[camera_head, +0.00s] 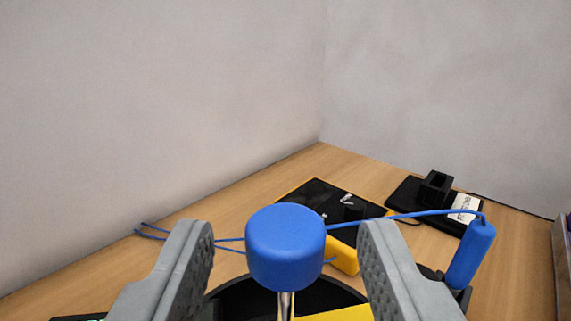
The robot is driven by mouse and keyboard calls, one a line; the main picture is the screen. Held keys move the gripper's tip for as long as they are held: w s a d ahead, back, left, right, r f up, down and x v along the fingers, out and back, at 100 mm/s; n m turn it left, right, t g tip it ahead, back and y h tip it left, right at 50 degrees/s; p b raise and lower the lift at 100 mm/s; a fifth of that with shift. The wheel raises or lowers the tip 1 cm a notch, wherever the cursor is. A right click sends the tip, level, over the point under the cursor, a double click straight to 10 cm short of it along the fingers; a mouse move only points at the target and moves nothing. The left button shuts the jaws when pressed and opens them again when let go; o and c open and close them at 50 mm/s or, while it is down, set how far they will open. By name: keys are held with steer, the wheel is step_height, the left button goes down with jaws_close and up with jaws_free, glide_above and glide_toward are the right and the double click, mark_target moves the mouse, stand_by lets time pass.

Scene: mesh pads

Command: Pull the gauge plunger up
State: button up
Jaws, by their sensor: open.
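The gauge plunger has a blue cylindrical knob (286,247) on a thin metal rod (285,303), upright at the bottom middle of the view. Below it is a round black gauge body (240,297), partly cut off by the frame's bottom edge. My gripper (287,268) is open, with one grey finger on each side of the blue knob. Gaps show between the knob and both fingers, so neither appears to touch it.
A black and yellow device (325,198) lies on the wooden table (265,189) behind the knob. A blue handle (470,252) with a blue cord stands at right. A black box (435,188) sits farther back near the grey walls.

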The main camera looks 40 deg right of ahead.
mark_target(286, 262)
steer(key=shift+x, duration=1.55)
steer(key=shift+c, duration=0.2)
